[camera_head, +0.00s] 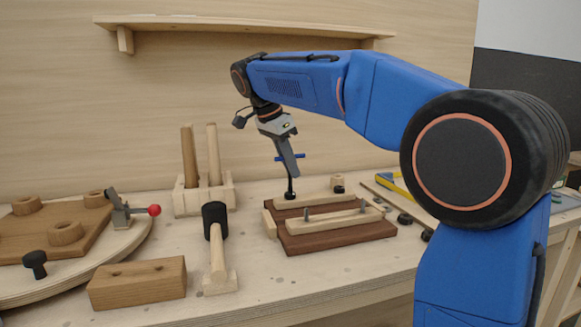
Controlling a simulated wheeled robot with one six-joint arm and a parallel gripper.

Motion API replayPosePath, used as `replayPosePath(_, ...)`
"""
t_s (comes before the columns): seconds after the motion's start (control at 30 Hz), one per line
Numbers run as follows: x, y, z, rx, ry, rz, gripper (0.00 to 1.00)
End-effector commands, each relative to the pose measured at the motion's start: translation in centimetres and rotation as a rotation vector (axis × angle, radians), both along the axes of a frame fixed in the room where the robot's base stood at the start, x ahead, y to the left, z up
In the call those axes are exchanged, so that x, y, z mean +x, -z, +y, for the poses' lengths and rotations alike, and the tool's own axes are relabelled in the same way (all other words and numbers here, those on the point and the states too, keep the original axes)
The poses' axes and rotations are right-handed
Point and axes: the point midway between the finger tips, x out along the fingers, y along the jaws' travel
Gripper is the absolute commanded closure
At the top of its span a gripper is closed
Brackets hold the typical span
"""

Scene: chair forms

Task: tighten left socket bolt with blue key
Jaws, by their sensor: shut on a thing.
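My gripper (290,170) points down over the dark brown board (345,234) and is shut on the blue key. The key's blue cross handle (301,156) sticks out on both sides of the fingers. Below the fingertips a thin dark shaft runs down to the left socket bolt (290,195), a black head at the back left of the board. The shaft appears to meet the bolt, but I cannot tell whether it is seated in the socket. A second black bolt (339,189) is to the right, by a small wood block.
A pale bar with grey pins (335,219) lies across the board. A mallet (216,240) stands left of it, near a wood block (137,284). Behind is a rack with two upright dowels (214,155). A red-knobbed clamp (125,210) is at left. Black knobs (405,219) lie right.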

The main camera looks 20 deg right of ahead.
Motion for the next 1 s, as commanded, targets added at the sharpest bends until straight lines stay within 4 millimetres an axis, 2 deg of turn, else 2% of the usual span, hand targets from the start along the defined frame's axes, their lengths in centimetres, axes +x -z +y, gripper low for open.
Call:
replayPosePath(0.6,0.02,0.03,-0.02,0.000,0.652,0.001,1.00)
replayPosePath(0.8,-0.06,0.00,-0.02,0.001,0.752,0.000,1.00)
replayPosePath(1.0,-0.07,-0.02,0.00,0.001,0.773,-0.001,1.00)
